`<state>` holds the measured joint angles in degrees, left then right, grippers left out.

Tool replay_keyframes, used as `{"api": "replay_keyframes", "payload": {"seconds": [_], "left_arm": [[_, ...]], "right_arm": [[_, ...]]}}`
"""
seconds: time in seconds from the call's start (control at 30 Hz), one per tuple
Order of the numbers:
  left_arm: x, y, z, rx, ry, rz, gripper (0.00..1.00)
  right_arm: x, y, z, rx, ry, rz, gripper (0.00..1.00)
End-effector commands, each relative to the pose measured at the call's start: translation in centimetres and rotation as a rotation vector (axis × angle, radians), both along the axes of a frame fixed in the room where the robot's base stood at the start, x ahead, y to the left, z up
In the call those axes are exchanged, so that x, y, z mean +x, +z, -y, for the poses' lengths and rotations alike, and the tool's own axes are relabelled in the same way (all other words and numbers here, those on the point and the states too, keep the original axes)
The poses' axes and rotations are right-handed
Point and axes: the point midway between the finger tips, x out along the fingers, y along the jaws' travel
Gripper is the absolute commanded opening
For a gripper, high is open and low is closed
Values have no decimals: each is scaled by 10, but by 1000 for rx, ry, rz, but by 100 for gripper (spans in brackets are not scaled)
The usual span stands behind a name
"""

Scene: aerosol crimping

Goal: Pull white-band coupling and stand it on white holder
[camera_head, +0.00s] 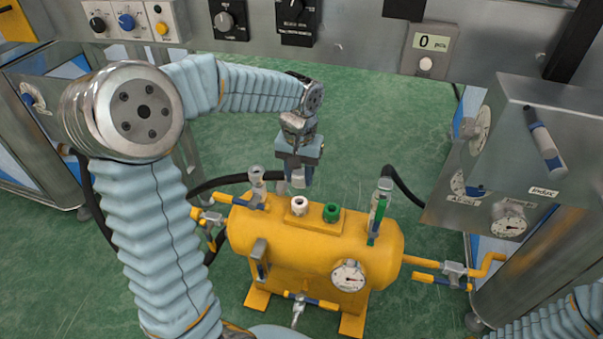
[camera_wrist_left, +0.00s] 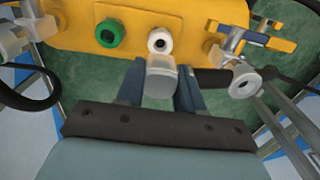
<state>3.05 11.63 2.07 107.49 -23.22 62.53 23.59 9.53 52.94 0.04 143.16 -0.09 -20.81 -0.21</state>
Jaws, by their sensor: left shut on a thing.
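My left gripper (camera_head: 297,172) is shut on a pale grey coupling (camera_wrist_left: 160,78), pointing down just behind the yellow tank as the head view shows it. The fingers partly hide the coupling, and I cannot make out its white band. The white holder (camera_head: 299,205) stands on top of the tank, with a dark hole in its middle. It also shows in the left wrist view (camera_wrist_left: 159,40), close to the held coupling. I cannot tell whether they touch; the coupling looks apart from it. My right gripper is out of view.
A green holder (camera_head: 331,212) stands beside the white one on the yellow tank (camera_head: 260,228). Metal fittings rise at the tank's left (camera_head: 256,181) and right (camera_head: 382,197). A black hose (camera_head: 222,180) runs behind the left fitting. A pressure gauge (camera_head: 348,276) faces front.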

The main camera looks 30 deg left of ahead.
Motion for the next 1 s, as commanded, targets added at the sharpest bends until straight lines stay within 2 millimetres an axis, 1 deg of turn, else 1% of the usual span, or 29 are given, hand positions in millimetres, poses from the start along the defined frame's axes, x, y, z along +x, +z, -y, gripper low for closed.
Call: {"api": "replay_keyframes", "payload": {"seconds": [0.27, 0.4, 0.53, 0.7, 1.0], "left_arm": [[0, -25, 0, 0, 1, -1, 0], [0, -40, 0, 0, 1, -1, 0], [0, -49, 0, 0, 1, 0, 0], [0, -55, 0, 0, 0, 0, 0], [0, -54, 0, 0, 0, 0, 0]], "right_arm": [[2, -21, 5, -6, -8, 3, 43], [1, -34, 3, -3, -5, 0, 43], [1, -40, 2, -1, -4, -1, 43], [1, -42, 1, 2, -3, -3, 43], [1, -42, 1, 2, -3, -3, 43]]}}
